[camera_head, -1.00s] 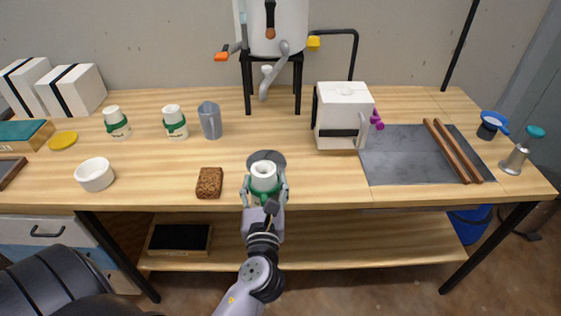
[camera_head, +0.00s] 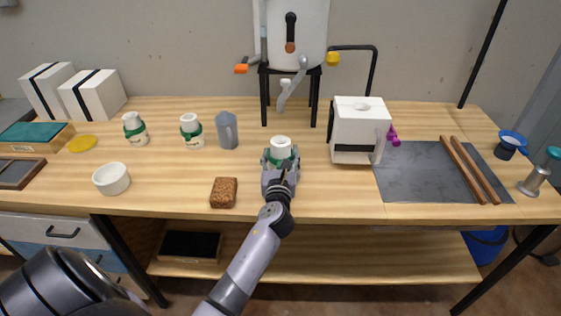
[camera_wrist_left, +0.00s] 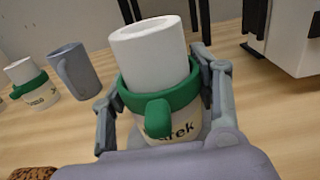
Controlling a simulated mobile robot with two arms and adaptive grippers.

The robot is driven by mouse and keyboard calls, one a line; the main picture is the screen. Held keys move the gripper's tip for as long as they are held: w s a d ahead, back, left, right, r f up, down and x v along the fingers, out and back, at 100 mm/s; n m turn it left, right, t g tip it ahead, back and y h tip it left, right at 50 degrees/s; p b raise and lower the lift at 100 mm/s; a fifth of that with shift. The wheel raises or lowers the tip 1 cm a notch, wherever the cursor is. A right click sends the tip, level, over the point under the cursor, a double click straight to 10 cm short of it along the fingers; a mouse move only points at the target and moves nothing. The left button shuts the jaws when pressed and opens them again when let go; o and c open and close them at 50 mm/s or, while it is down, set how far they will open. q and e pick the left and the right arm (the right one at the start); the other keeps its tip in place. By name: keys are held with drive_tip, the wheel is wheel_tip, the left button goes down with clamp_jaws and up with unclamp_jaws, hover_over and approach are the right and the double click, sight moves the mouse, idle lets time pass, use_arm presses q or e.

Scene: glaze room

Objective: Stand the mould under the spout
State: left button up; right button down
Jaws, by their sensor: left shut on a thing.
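A white mould (camera_head: 281,147) with a green band and dark lettering is in my left gripper (camera_head: 281,160). The fingers close on both sides of it. In the left wrist view the mould (camera_wrist_left: 150,45) leans a little in the picture, its open top clear of the fingers; its base is hidden. I cannot tell whether it touches the table. The grey spout (camera_head: 292,85) hangs from the white tank (camera_head: 298,35), behind the mould. Two similar moulds, one at the left (camera_head: 135,130) and one nearer (camera_head: 192,132), stand on the table. My right gripper is not in view.
A grey jug (camera_head: 227,131) stands left of the held mould, a brown sponge-like block (camera_head: 224,193) front left. A white box-shaped device (camera_head: 360,128) is on the right. The tank's black stand (camera_head: 265,97) has legs on the table. Bare wood lies between.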

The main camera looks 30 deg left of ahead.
use_arm(q)
drive_tip(key=shift+f, duration=0.65)
drive_tip(key=shift+f, duration=0.2)
drive_tip(key=o, duration=1.3)
drive_tip(key=shift+c, duration=0.2)
drive_tip(key=shift+r, duration=0.25)
drive_tip(key=v, duration=1.2)
drive_tip(key=shift+d+f+b, duration=0.1)
drive_tip(key=shift+b, duration=0.25)
